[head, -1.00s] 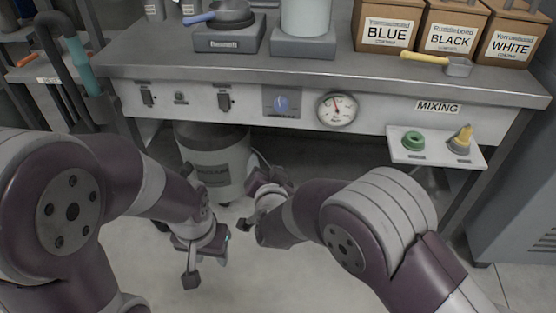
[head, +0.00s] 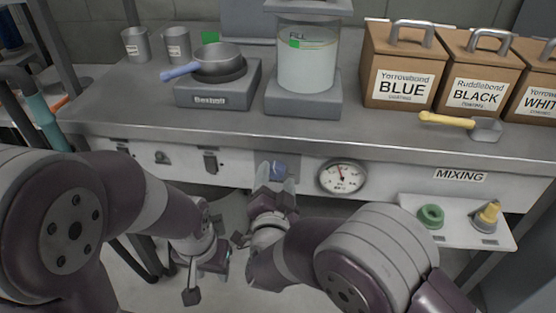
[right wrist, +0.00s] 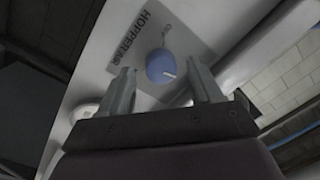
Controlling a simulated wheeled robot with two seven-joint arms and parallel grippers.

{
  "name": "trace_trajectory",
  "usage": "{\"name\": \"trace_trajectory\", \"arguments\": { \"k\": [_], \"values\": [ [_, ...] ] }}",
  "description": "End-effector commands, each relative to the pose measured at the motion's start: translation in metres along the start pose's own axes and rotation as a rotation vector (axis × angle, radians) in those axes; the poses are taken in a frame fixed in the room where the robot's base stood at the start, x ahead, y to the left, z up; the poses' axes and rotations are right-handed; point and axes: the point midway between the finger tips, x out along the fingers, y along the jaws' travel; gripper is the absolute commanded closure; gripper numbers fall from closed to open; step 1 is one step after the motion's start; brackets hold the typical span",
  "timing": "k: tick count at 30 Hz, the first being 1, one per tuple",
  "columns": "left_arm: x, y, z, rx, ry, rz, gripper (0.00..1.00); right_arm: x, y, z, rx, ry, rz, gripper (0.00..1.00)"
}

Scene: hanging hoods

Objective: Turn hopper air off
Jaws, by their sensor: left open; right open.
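The blue round knob (head: 277,167) sits on the front panel of the bench, left of the gauge, partly hidden by my right gripper. In the right wrist view the knob (right wrist: 160,66) has a white mark toward its right edge, on a grey plate (right wrist: 148,38) lettered HOPPER AIR. My right gripper (head: 275,182) is open, with its fingers on either side of the knob in the right wrist view (right wrist: 160,82); I cannot tell if they touch it. My left gripper (head: 208,277) is open and empty, low in front of the bench.
A round gauge (head: 342,177) is right of the knob and a switch (head: 211,161) is left of it. A small shelf (head: 460,232) holds a green ring and a yellow-topped piece. A pan, a hopper (head: 306,60) and labelled boxes stand on the bench.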

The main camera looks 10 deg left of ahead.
Motion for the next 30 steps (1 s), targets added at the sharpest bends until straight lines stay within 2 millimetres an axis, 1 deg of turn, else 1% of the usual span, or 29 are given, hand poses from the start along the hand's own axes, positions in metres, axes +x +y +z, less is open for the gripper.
{"name": "trace_trajectory", "arguments": {
  "k": [11, 12, 14, 15, 16, 17, 23, 26, 30],
  "values": [
    [-0.001, 0.000, 0.000, 0.000, 0.000, 0.000, 0.57, -0.003, 0.000, 0.000, 0.000, 0.000, 0.000, 0.36],
    [-0.001, 0.000, 0.000, 0.000, 0.000, 0.000, 0.57, -0.003, 0.000, 0.000, 0.000, 0.000, 0.000, 0.43],
    [-0.001, 0.000, 0.000, 0.000, 0.000, 0.000, 0.57, -0.003, 0.000, 0.000, 0.000, 0.000, 0.000, 0.62],
    [-0.001, 0.000, 0.000, 0.000, 0.000, 0.000, 0.57, -0.003, 0.000, 0.000, 0.000, 0.000, 0.000, 0.75],
    [-0.001, 0.000, 0.000, 0.000, 0.000, 0.000, 0.57, -0.003, 0.000, 0.000, 0.000, 0.000, 0.000, 0.85],
    [-0.001, 0.000, 0.000, 0.000, 0.000, 0.000, 0.57, -0.003, 0.000, 0.000, 0.000, 0.000, 0.000, 0.92],
    [-0.002, 0.000, 0.000, 0.000, 0.000, 0.000, 0.57, -0.003, -0.001, 0.000, -0.007, 0.000, 0.000, 0.92],
    [-0.006, 0.000, -0.001, 0.000, 0.000, 0.000, 0.57, -0.003, -0.001, -0.001, -0.026, -0.002, 0.001, 0.92],
    [-0.016, 0.000, -0.002, 0.000, 0.000, 0.000, 0.57, -0.003, -0.003, -0.003, -0.086, -0.006, 0.005, 0.92]
  ]
}}
